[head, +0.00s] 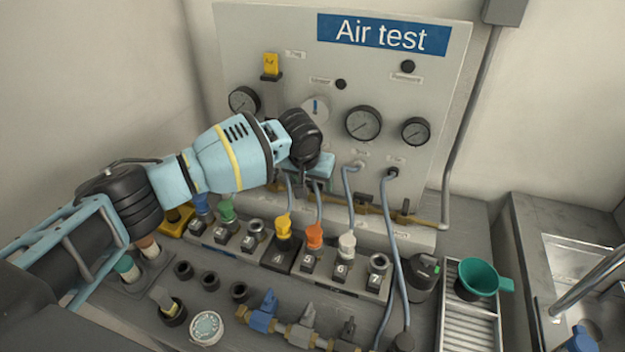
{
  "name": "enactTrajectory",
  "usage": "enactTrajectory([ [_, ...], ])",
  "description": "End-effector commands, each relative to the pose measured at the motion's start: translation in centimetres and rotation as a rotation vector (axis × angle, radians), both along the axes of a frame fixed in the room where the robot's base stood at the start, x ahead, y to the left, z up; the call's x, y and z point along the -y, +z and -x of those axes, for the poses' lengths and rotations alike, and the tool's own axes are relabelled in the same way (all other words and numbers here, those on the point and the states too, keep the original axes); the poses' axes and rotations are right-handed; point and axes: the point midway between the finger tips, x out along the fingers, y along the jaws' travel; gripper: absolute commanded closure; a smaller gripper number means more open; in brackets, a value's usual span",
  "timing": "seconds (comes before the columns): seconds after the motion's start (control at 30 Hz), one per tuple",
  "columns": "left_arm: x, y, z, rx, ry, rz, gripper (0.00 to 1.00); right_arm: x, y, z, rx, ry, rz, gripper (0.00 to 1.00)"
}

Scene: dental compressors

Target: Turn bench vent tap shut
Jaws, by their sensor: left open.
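My left gripper (303,188) is in front of the lower part of the "Air test" panel (448,85), its jaws partly hidden by its own wrist. It is open and no object shows in it. A brass pipe (428,221) runs along the panel's foot, with small dark fittings (406,207) just right of the gripper. A row of small taps with blue (264,309) and grey (303,328) handles stands at the bench front. No readable label shows which one is the bench vent tap. My right gripper is out of view.
Numbered sockets with yellow (284,228), orange (314,237) and white (346,246) plugs stand below my gripper. Grey hoses (349,190) hang from the panel. Gauges (363,124) are above. A green funnel (478,278) sits over a drain rack at right.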

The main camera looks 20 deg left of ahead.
Motion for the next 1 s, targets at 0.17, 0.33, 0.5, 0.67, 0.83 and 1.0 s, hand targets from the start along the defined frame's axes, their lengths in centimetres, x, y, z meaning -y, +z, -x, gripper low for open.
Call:
enactTrajectory([
  [0.17,-0.01,0.03,0.01,0.000,0.000,0.000,0.49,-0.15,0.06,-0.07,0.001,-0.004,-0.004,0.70],
  [0.33,-0.02,0.01,0.02,0.000,0.000,0.000,0.71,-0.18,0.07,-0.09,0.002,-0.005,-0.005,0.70],
  [0.5,-0.02,0.01,0.03,-0.001,-0.001,0.000,0.79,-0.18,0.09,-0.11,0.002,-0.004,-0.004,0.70],
  [0.67,-0.06,-0.04,0.06,-0.002,-0.025,0.000,0.79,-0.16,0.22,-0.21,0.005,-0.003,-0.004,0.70],
  [0.83,-0.15,-0.03,0.08,-0.003,-0.098,0.001,0.79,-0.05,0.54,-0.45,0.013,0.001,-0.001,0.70],
  [1.0,-0.29,-0.08,0.08,-0.004,-0.223,0.002,0.79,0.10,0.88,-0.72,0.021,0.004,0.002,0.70],
])
